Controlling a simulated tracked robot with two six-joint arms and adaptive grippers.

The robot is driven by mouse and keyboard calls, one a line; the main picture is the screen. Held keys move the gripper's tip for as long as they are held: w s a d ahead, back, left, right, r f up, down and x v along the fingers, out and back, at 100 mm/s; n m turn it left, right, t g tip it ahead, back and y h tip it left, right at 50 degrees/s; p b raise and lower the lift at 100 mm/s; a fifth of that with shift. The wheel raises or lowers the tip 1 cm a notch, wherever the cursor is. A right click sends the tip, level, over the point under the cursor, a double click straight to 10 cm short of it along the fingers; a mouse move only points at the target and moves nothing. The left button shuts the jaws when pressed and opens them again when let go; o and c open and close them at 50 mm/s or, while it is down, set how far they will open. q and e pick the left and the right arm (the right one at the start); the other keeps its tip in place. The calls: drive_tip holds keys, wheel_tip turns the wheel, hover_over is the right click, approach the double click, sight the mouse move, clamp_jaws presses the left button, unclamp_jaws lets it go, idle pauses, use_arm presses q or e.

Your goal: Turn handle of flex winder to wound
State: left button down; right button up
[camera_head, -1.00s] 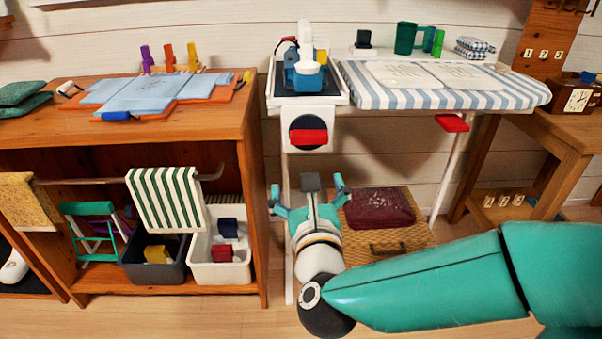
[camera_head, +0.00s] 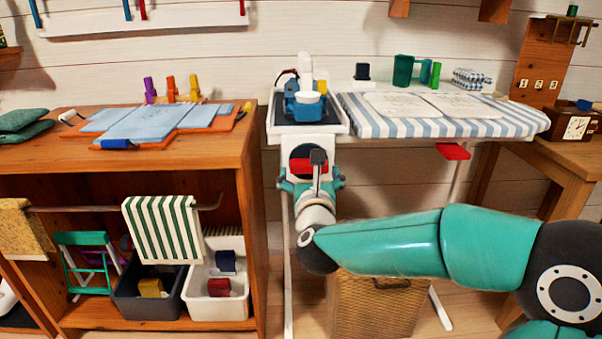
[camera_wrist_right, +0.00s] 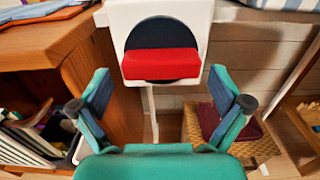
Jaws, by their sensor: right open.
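The flex winder is a black disc with a red bar handle (camera_head: 304,165) on a white panel (camera_head: 298,139) below the iron end of the ironing board. The handle lies roughly level. In the right wrist view the red handle (camera_wrist_right: 161,65) crosses the lower half of the black disc (camera_wrist_right: 158,33). My right gripper (camera_head: 312,181) is open and empty, in front of the panel and partly covering the disc. In the right wrist view its spread fingers (camera_wrist_right: 164,88) stand to either side, nearer the camera than the handle, with no contact visible. My left gripper is not in view.
The striped ironing board (camera_head: 400,122) extends right, with a blue iron (camera_head: 305,104) at its left end. A red piece (camera_head: 453,151) sits under the board. A wooden shelf unit (camera_head: 246,200) stands close on the left. A wicker case (camera_head: 372,305) is below my right arm.

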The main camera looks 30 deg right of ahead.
drive_tip(key=shift+x, duration=1.15)
